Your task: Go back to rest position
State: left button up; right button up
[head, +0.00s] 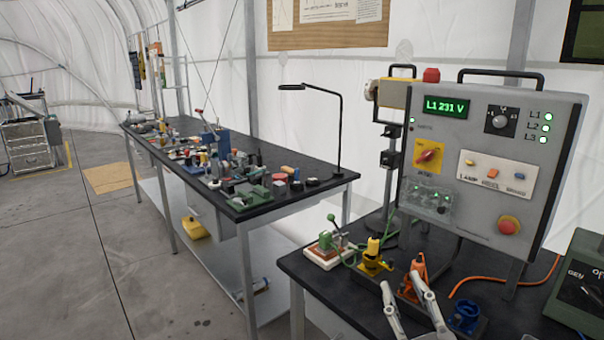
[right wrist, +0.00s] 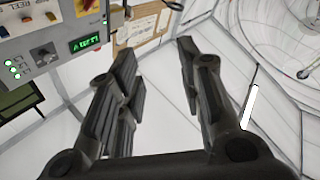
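My right gripper (head: 402,284) rises from the bottom edge of the head view, in front of the right-hand bench. Its two fingers stand apart. In the right wrist view, my right gripper (right wrist: 157,58) is open with nothing between its fingers, and tent wall lies behind them. My left gripper does not show in either view.
A grey control panel (head: 474,215) reading L1 231 V stands on the near black bench (head: 343,288). Yellow (head: 374,258), orange (head: 418,268) and blue (head: 465,317) fixtures sit near my right gripper. A cluttered bench (head: 325,177) stands behind. Floor (head: 75,250) at left is clear.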

jog(key=s+d+f+m+g+h, duration=0.1)
jog(key=d+f+m+g+h, duration=0.15)
jog(key=f, duration=0.35)
jog(key=s+d+f+m+g+h, duration=0.1)
jog(key=s+f+g, duration=0.15)
jog(key=f, duration=0.45)
jog(key=s+f+g+y, duration=0.2)
jog(key=s+f+g, duration=1)
jog(key=s+f, duration=0.7)
notch_tip(320, 180, down, 25)
jog(key=s+g, duration=0.1)
jog(key=s, duration=0.2)
jog(key=s+d+f+g, duration=0.1)
jog(key=s+d+f, duration=0.2)
jog(key=s+f, duration=1.3)
jog(key=shift+s+f+g+h, duration=0.2)
jog(key=shift+s+g+h, duration=0.15)
jog(key=shift+s, duration=0.1)
